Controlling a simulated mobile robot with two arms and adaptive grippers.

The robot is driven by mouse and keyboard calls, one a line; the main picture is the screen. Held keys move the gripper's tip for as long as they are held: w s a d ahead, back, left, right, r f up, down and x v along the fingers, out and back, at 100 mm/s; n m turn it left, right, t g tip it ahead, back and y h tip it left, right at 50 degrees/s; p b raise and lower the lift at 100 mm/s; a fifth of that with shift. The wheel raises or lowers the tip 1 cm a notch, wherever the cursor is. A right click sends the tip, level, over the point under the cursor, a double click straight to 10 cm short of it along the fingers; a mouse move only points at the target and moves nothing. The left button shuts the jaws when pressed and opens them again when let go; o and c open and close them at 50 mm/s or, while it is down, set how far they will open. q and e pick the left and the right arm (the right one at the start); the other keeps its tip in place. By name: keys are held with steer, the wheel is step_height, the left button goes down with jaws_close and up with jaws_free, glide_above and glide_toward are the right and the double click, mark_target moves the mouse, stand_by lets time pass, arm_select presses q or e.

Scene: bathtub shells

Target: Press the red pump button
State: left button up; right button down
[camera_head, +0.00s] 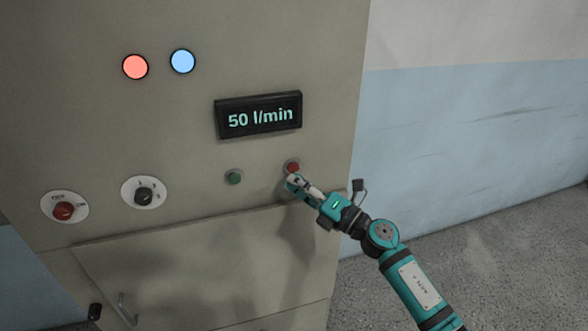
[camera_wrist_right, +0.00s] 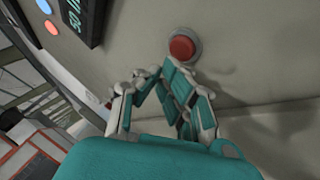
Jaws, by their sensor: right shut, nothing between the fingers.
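The red pump button (camera_head: 292,167) is a round button in a grey ring on the beige cabinet front, below the right part of the display. It also shows in the right wrist view (camera_wrist_right: 182,48), just beyond the fingertips. My right gripper (camera_head: 291,182) is shut and empty, its tips just below the button in the head view. In the right wrist view my right gripper (camera_wrist_right: 158,72) points at the panel by the button's lower left edge. I cannot tell whether the tips touch the panel or the button. My left gripper is not in view.
A green button (camera_head: 234,177) is left of the red one. The display (camera_head: 258,115) reads 50 l/min. A red knob (camera_head: 63,210) and a black knob (camera_head: 143,196) are further left. Red (camera_head: 135,67) and blue (camera_head: 182,61) lamps are lit above. Open floor lies right.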

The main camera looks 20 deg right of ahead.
steer(key=shift+w, duration=0.15)
steer(key=shift+w, duration=0.3)
steer(key=shift+w, duration=0.4)
stand_by(0.8)
steer(key=shift+s, duration=0.85)
steer(key=shift+s, duration=0.1)
steer(key=shift+s+d+p, duration=0.1)
steer(key=shift+s+p, duration=0.45)
steer(key=shift+s, duration=1.85)
